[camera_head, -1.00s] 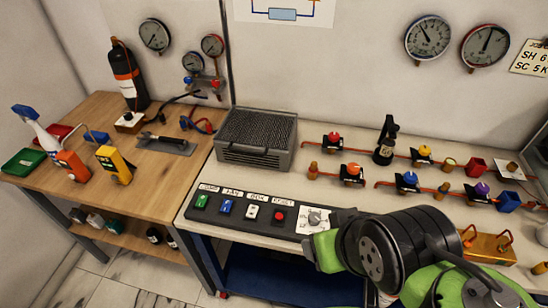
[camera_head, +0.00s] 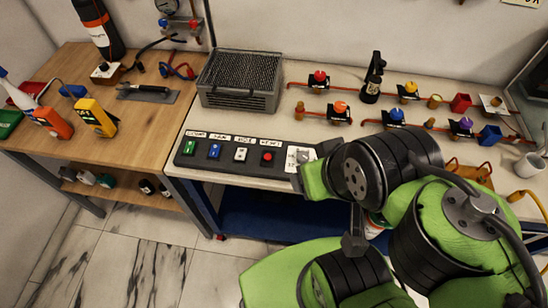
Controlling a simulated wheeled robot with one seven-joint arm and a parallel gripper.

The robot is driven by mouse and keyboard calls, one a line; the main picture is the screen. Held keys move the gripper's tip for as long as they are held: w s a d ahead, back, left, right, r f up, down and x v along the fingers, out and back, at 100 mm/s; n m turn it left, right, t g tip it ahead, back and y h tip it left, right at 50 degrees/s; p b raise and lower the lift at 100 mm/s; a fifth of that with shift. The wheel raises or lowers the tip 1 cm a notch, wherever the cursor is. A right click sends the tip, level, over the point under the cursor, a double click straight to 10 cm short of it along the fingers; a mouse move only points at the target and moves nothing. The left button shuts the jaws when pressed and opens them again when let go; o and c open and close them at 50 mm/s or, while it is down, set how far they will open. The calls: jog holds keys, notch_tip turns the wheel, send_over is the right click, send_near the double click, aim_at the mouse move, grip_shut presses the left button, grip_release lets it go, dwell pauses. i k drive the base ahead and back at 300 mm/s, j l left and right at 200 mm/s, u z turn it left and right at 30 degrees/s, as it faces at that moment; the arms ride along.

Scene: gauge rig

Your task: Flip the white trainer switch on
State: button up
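The white switch (camera_head: 240,154) is the third from the left on a dark panel (camera_head: 180,161) along the front edge of the white bench. A small label that I cannot read well sits above it. The switch is too small to tell which way its rocker lies. A green switch (camera_head: 190,148) and a blue switch (camera_head: 214,151) are to its left, and a red button (camera_head: 268,157) is to its right. My green and black arm fills the lower right, right of the white switch and apart from it. I cannot make out my gripper's fingers.
A grey ribbed box (camera_head: 240,100) stands behind the panel. Coloured valves on copper pipes are at the right. A wooden bench (camera_head: 140,120) is at the left. The floor in front is clear.

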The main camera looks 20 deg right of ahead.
aim_at(241, 155)
jog(key=i+j+u, duration=0.1)
jog(key=j+u, duration=0.15)
jog(key=u, duration=0.2)
jog(key=i+j+u, duration=0.15)
jog(key=u, duration=0.3)
jog(key=i+j+u, duration=0.15)
jog(key=u, duration=0.3)
